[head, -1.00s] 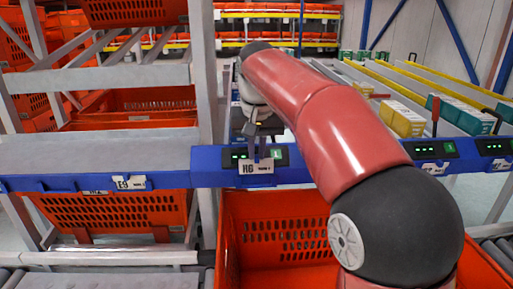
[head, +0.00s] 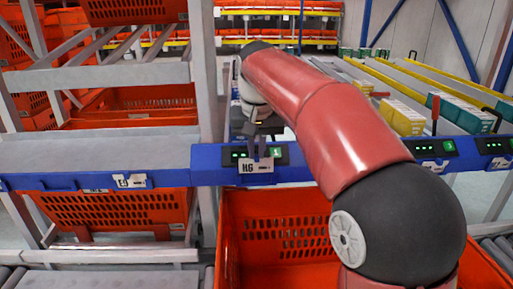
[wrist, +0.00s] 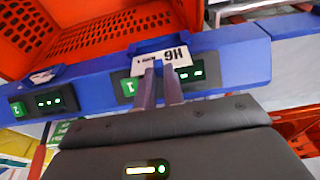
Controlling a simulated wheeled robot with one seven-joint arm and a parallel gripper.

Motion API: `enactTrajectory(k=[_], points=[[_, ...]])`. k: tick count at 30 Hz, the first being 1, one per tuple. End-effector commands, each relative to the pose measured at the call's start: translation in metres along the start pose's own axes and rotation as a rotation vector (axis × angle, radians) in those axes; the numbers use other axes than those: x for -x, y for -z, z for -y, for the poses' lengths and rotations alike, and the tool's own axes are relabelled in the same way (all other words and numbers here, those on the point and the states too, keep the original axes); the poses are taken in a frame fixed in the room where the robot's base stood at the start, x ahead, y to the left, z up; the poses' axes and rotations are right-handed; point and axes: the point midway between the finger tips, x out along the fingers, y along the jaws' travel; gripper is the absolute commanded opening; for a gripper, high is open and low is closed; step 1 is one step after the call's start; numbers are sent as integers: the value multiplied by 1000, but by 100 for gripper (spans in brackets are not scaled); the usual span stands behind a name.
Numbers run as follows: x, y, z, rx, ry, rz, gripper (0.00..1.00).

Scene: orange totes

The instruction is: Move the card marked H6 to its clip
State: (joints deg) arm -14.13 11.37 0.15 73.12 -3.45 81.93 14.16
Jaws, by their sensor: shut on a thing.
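The white card marked H6 (head: 256,168) is at the front of the blue rail, just below a lit green display (head: 277,152). My gripper (head: 257,151) is shut on the card's upper edge. In the wrist view, the two fingers (wrist: 160,84) meet the H6 card (wrist: 170,56) and it lies flat against or very close to the rail. A blue clip-like piece (wrist: 158,43) shows along the card's far edge. I cannot tell whether the card is seated in it.
Another white card (head: 130,181) hangs on the rail at left, and one (head: 434,165) is at right. An orange tote (head: 285,225) stands below the rail. A grey upright (head: 206,90) is left of my gripper. Boxes (head: 402,117) lie on the right lanes.

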Motion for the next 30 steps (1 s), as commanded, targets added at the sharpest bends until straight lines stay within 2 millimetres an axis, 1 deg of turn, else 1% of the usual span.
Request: enactTrajectory(k=[30], points=[[-25, -6, 0, 0, 0, 0, 0]])
